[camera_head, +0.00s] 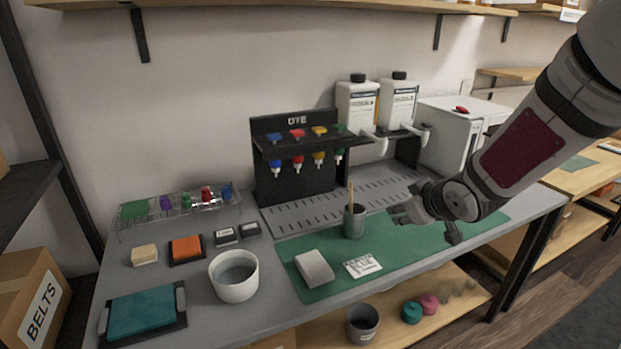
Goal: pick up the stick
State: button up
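The stick (350,194) is thin and light wood-coloured. It stands nearly upright in a grey cup (354,222) on the green mat (317,293); its lower end is hidden inside the cup. My gripper (400,211) is just to the right of the cup, at about the height of its rim, and points left towards it. A small gap shows between the fingers and the cup. The fingers are small and seen from the side, so I cannot tell how far apart they are. Nothing shows held in them.
A black dye rack (294,178) and two white bottles (357,107) stand behind the cup. A grey block (314,268) and a white labelled card (362,267) lie in front of it. A white bowl (234,277) stands to the left. The mat's right part is clear.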

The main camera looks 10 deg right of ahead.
aim_at(350, 206)
jog(key=w+a+f+n+t+y, duration=0.1)
jog(key=w+a+f+t+y, duration=0.1)
jog(key=w+f+y, duration=0.3)
jog(key=shift+w+a+m+t+y+b, duration=0.1)
jog(key=shift+w+a+t+y+b, duration=0.2)
jog(key=shift+w+a+t+y, duration=1.05)
jog(key=shift+w+a+m+g+h+b, duration=0.15)
jog(key=shift+w+a+b, duration=0.4)
jog(key=shift+w, duration=1.75)
jog(key=shift+w+a+m+t+y+b, duration=0.1)
jog(key=shift+w+a+t+y, duration=0.55)
jog(key=shift+w+a, duration=0.9)
jog(key=shift+w+d, duration=0.25)
jog(key=shift+d, duration=0.05)
grip_shut()
